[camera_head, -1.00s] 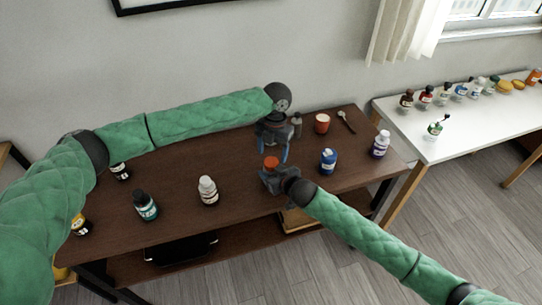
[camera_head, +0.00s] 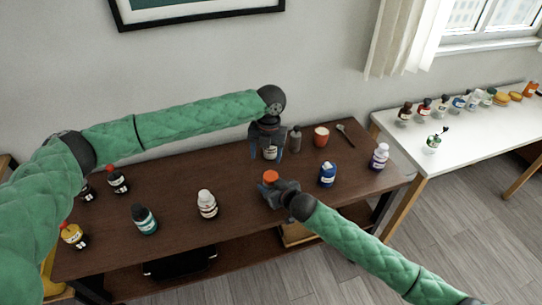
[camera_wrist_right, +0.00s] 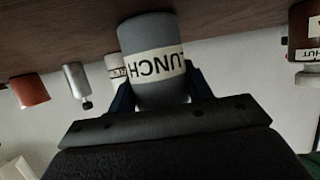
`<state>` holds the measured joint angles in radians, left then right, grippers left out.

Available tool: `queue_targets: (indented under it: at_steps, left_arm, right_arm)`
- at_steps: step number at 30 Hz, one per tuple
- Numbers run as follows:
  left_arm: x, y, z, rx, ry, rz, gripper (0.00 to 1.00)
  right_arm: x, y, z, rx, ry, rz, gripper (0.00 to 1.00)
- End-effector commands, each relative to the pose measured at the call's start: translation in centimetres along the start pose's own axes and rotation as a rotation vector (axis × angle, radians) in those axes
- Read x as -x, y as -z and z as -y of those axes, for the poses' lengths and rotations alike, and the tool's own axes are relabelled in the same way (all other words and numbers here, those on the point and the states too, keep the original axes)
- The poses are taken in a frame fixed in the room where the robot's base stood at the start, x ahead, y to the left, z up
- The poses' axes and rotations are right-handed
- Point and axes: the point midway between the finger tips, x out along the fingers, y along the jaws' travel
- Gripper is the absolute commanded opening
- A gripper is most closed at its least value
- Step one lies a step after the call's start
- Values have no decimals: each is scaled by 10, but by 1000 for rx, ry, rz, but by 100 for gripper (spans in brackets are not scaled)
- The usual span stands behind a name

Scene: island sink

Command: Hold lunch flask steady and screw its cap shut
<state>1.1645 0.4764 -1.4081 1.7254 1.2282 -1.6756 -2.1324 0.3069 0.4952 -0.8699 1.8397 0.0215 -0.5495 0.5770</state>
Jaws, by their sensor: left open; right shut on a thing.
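The lunch flask is grey with a white label and stands on the brown table in the right wrist view (camera_wrist_right: 150,60). An orange cap (camera_head: 270,177) sits on its top in the head view; I cannot tell how tightly. My right gripper (camera_head: 272,193) is shut on the flask's body, its fingers on either side in the wrist view (camera_wrist_right: 158,98). My left gripper (camera_head: 267,152) is open, pointing down, behind and above the cap and apart from it. The cap is out of sight in the wrist view.
A pale bottle (camera_head: 270,154) shows between the left fingers, seemingly behind them. A grey bottle (camera_head: 295,139), red cup (camera_head: 321,137) and spoon (camera_head: 344,130) stand or lie at the back right. A blue jar (camera_head: 327,174) is right of the flask, a white bottle (camera_head: 207,205) left.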

Motion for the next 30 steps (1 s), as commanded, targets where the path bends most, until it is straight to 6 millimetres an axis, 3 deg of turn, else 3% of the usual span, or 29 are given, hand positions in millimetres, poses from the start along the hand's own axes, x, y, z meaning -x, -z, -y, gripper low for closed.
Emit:
queue_targets:
  at_steps: [30]
  left_arm:
    - [2,8,6,1419,37,10,63]
  right_arm:
    - [0,1,0,0,0,-1,0]
